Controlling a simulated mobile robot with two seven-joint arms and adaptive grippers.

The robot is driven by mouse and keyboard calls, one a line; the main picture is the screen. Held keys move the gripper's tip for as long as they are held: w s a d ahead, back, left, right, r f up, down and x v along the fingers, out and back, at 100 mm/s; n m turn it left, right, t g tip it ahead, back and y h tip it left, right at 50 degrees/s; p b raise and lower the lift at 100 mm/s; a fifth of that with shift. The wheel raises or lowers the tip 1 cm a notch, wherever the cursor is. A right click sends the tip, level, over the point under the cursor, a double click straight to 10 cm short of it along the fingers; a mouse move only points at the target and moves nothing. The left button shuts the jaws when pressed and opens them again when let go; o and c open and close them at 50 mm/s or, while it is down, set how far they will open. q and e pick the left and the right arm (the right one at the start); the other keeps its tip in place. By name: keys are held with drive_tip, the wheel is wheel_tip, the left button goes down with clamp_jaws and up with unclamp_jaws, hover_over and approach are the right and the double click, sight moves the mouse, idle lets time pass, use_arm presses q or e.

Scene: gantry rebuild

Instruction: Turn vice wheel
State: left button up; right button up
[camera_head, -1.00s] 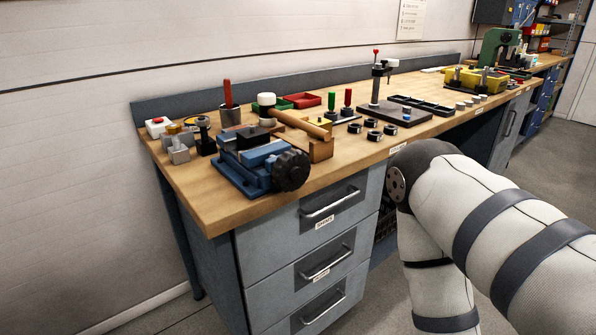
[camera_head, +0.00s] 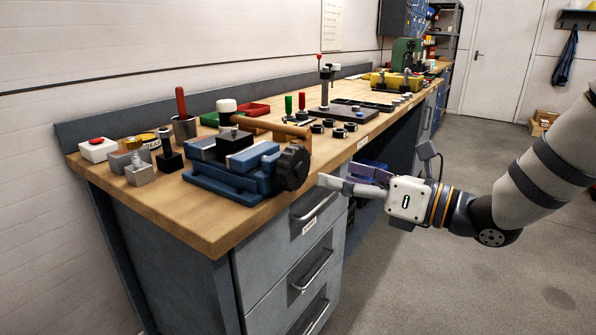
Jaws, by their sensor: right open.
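The blue vice (camera_head: 228,163) sits on the wooden bench near its front edge. Its black knobbed wheel (camera_head: 293,167) faces right, toward the aisle, at the bench's front edge. My right gripper (camera_head: 345,180) comes in from the right, with its fingers pointing left toward the wheel. It is open and empty, a short way right of the wheel and apart from it. My left gripper is not in the view.
Left of the vice are a white box with a red button (camera_head: 97,149) and small metal blocks. Drawers (camera_head: 313,212) with bar handles are below.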

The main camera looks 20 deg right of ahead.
sight(300, 167)
drive_tip(key=x, duration=0.9)
drive_tip(key=shift+b, duration=0.3)
drive_tip(key=shift+s, duration=0.1)
drive_tip(key=c, duration=1.2)
